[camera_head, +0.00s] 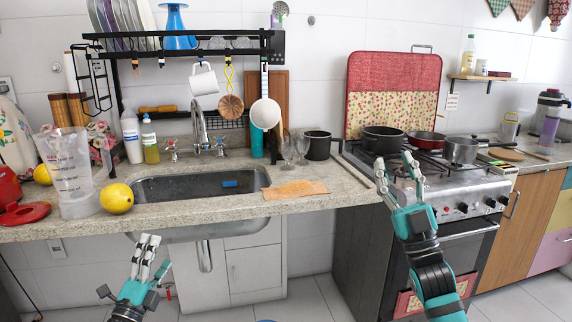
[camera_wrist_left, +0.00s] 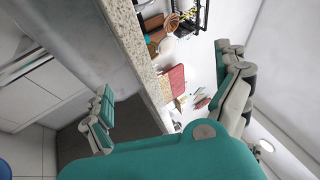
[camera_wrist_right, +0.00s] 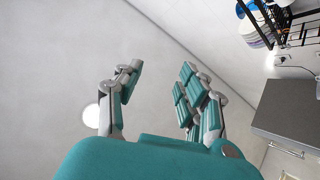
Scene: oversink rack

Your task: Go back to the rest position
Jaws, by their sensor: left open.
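My left gripper (camera_head: 128,268) is low in front of the counter, below the sink's front edge, with its fingers spread and nothing between them. In the left wrist view its fingers (camera_wrist_left: 168,78) stand wide apart and empty. My right gripper (camera_head: 396,165) is raised in front of the stove, with its fingers pointing up and apart. In the right wrist view its fingers (camera_wrist_right: 158,80) are apart with only empty space and plain wall or ceiling between them. Neither gripper touches anything that I can see.
A black rack (camera_head: 190,55) hangs above the sink. Pots stand on the stove (camera_head: 440,185). Floor (camera_head: 312,298) shows between my arms.

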